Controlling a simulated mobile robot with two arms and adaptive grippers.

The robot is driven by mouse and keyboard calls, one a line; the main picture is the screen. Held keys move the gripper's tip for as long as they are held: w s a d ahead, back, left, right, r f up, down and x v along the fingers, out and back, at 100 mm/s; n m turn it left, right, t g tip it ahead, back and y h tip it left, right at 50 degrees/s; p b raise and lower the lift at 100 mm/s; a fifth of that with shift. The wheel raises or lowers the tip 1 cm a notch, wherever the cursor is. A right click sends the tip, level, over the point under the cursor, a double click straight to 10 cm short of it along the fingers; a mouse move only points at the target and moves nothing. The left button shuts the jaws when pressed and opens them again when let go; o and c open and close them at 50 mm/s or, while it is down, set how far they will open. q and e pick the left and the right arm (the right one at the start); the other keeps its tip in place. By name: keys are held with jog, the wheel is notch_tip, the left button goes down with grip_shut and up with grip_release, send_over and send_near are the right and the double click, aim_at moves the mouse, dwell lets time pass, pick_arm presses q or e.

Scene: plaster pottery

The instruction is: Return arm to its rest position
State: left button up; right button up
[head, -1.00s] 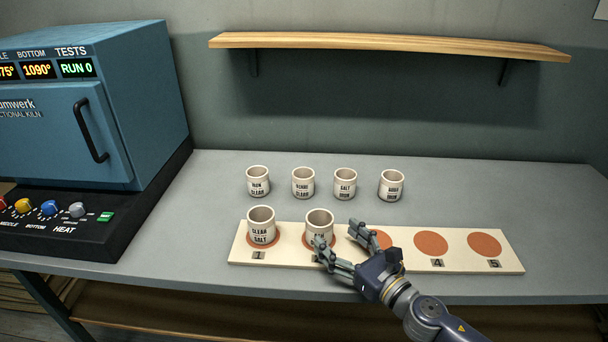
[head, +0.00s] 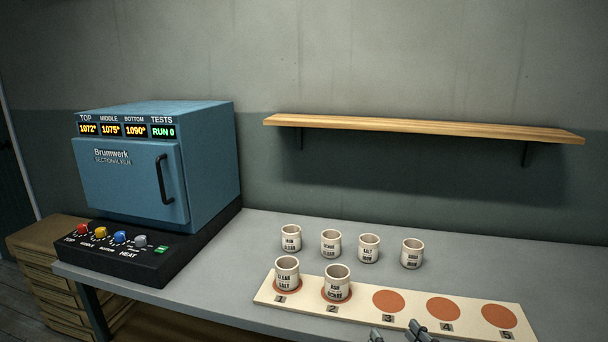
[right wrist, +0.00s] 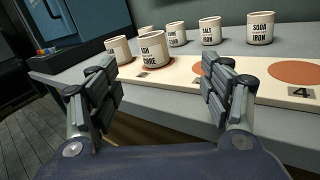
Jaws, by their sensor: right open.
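My right gripper (head: 398,335) shows only its fingertips at the bottom edge of the head view, in front of the numbered board (head: 365,319). In the right wrist view its two fingers (right wrist: 165,98) are apart with nothing between them. A cup labelled clear and salt (head: 287,275) stands upright on spot 1 of the board. A cup with a label ending in a blurred word (head: 337,283) stands upright on spot 2, apart from the fingers. It also shows in the right wrist view (right wrist: 153,50). My left gripper is not in view.
Several labelled cups stand in a row behind the board, among them the soda iron cup (head: 411,254). Spots 3 (head: 388,301), 4 (head: 443,309) and 5 are bare. A blue kiln (head: 160,170) stands at left. A wooden shelf (head: 420,128) on the wall is empty.

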jog(key=s+d+f+m+g+h, duration=0.3)
jog(key=s+f+m+h, duration=0.15)
jog(key=m, duration=0.65)
jog(key=s+d+f+m+g+h, duration=0.2)
jog(key=s+f+m+h, duration=0.25)
jog(key=m, duration=0.75)
jog(key=s+a+f+m+g+y, duration=0.1)
jog(key=s+a+f+m+g, duration=0.1)
jog(key=s+f+m+g, duration=0.5)
jog(key=s+a+f+m+g+y, duration=0.15)
jog(key=s+m, duration=0.45)
jog(key=s, duration=0.6)
notch_tip(320, 180, down, 25)
jog(key=s+g, duration=0.2)
pick_arm(q)
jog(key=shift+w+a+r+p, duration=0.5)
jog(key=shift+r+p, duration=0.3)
jog(key=shift+p, duration=0.05)
pick_arm(e)
jog(key=s+d+f, duration=0.2)
jog(key=s+f, duration=1.3)
jog(key=s, duration=0.2)
jog(key=shift+d+g, duration=0.35)
